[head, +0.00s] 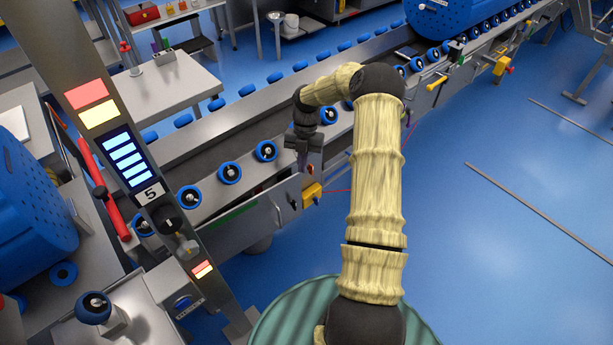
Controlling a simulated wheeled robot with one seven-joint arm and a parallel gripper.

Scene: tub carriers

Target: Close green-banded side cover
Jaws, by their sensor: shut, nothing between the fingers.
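The conveyor's grey side wall carries a thin green band (236,214) in the head view, left of centre and below the blue rollers. My gripper (304,163) is at the end of my cream-sleeved arm, to the right of the green band and higher in the picture. It is shut and empty, close to the conveyor side above a yellow box. I cannot tell whether it touches the conveyor. The gripper partly hides the wall behind it.
The yellow box (312,194) with a red cable sits on the conveyor side just below my gripper. A grey post (112,115) with coloured lights rises at left. A blue tub (30,205) stands at far left. Blue floor (480,230) is open at right.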

